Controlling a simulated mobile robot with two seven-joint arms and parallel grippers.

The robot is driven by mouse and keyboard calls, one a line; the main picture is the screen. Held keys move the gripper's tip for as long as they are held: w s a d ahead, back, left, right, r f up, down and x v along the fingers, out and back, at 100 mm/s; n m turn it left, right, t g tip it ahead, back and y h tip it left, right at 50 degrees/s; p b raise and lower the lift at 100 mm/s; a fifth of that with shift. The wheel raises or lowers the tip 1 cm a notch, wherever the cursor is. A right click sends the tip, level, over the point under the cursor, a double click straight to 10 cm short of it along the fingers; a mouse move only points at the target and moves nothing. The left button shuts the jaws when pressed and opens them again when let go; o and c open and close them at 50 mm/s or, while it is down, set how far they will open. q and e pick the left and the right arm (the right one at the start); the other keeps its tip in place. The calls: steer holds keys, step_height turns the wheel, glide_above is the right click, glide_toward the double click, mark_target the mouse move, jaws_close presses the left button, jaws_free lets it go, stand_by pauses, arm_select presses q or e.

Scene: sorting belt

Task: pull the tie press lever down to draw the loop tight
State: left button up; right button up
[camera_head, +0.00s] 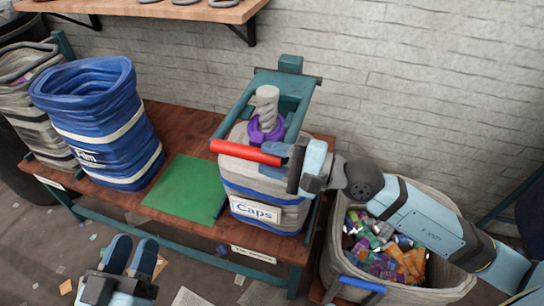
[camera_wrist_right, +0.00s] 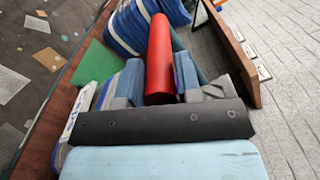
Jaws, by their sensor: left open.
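The tie press (camera_head: 291,84) is a teal frame standing over the grey and blue sack labelled "Caps" (camera_head: 265,213). The sack's twisted neck (camera_head: 266,103) rises through a purple loop (camera_head: 264,131). The red lever handle (camera_head: 246,153) lies across the front of the sack top, just below the loop. My right gripper (camera_head: 291,158) is at the handle's right end. In the right wrist view the red handle (camera_wrist_right: 160,55) sits between my right gripper's fingers (camera_wrist_right: 159,85), with both against it. My left gripper (camera_head: 131,256) is open and empty at lower left, away from the press.
A green mat (camera_head: 187,190) lies bare on the wooden bench (camera_head: 182,117). A blue sack (camera_head: 95,115) and a grey sack (camera_head: 30,95) stand at left. A shelf (camera_head: 190,10) hangs above.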

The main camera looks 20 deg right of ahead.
steer(key=o, duration=0.4)
steer(key=shift+f, duration=0.65)
steer(key=shift+c, duration=0.2)
steer(key=shift+o, duration=0.2)
steer(key=shift+w+d, duration=0.1)
steer(key=shift+w, duration=0.05)
arm_select(q)
steer(key=shift+w+d+f, duration=0.1)
steer(key=shift+f, duration=0.1)
arm_select(e)
steer(key=shift+r, duration=0.15)
steer(key=shift+d, duration=0.1)
steer(key=shift+s+d, duration=0.3)
arm_select(q)
steer(key=shift+w+d+f+m+g+b, duration=0.15)
steer(key=shift+f+g+b, duration=0.4)
steer(key=shift+f+b, duration=0.55)
steer(key=shift+w+f+m+g+b, duration=0.15)
steer(key=shift+f+g+b, duration=0.45)
steer(key=shift+f, duration=0.8)
arm_select(e)
steer(key=v, duration=1.2)
steer(key=shift+s+d+r, duration=0.2)
steer(key=shift+s+d, duration=0.1)
